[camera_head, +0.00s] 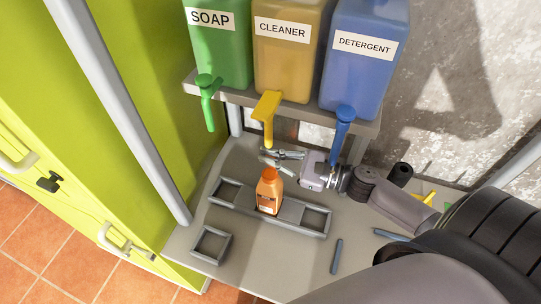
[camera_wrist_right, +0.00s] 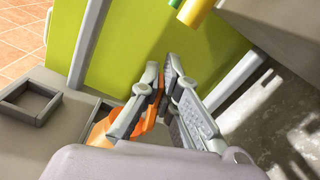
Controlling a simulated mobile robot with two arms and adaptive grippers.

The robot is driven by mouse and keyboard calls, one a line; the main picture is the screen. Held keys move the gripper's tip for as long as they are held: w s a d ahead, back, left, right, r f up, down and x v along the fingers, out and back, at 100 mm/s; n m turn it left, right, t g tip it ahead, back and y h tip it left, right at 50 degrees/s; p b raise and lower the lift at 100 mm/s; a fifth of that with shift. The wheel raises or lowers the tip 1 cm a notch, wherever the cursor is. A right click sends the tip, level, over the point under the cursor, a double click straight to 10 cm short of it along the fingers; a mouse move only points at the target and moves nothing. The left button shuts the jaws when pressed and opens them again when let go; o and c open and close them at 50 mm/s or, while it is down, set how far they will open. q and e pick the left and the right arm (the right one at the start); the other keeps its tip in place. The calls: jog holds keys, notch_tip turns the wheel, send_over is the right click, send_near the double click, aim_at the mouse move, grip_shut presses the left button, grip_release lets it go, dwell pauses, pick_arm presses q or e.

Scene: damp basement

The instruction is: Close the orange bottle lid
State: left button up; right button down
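The orange bottle (camera_head: 268,196) stands upright on a grey rack on the bench, with a label on its front. Its orange top (camera_head: 271,175) is just in front of and below the fingers of my right gripper (camera_head: 266,157), which reaches in from the right. In the right wrist view my right gripper (camera_wrist_right: 164,72) has its fingertips close together. Parts of the orange bottle (camera_wrist_right: 98,133) show beside and between the fingers. Whether the fingers touch the lid, and exactly how the lid sits, I cannot tell. My left gripper is not in view.
A shelf (camera_head: 290,113) above holds a green soap jug (camera_head: 220,52), a yellow cleaner jug (camera_head: 288,65) and a blue detergent jug (camera_head: 360,75), with spouts hanging close above the gripper. A small square holder (camera_head: 211,258) and a blue stick (camera_head: 337,256) lie in front.

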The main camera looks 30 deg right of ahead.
aim_at(265, 185)
jog(key=shift+s+a+f+n, duration=0.1)
jog(key=shift+f+n, duration=0.05)
jog(key=shift+n, duration=0.15)
jog(key=n+b, duration=0.1)
jog(key=s+a+f+n+b, duration=0.1)
jog(key=n+b, duration=0.1)
jog(key=shift+f, duration=0.1)
jog(key=f+n+b, duration=0.1)
jog(key=n+b, duration=0.2)
jog(key=s+a+f+n+b, duration=0.1)
jog(key=n+b, duration=0.2)
jog(key=b, duration=0.1)
jog(key=a+f+n+b, duration=0.1)
jog(key=n+b, duration=0.1)
jog(key=b, duration=0.1)
jog(key=shift+s+f+n, duration=0.35)
jog(key=shift+f+n, duration=0.05)
jog(key=n+b, duration=0.2)
jog(key=b, duration=0.1)
jog(key=shift+f, duration=0.35)
jog(key=shift+r, duration=0.1)
jog(key=c, duration=1.8)
grip_release()
jog(key=shift+r, duration=0.1)
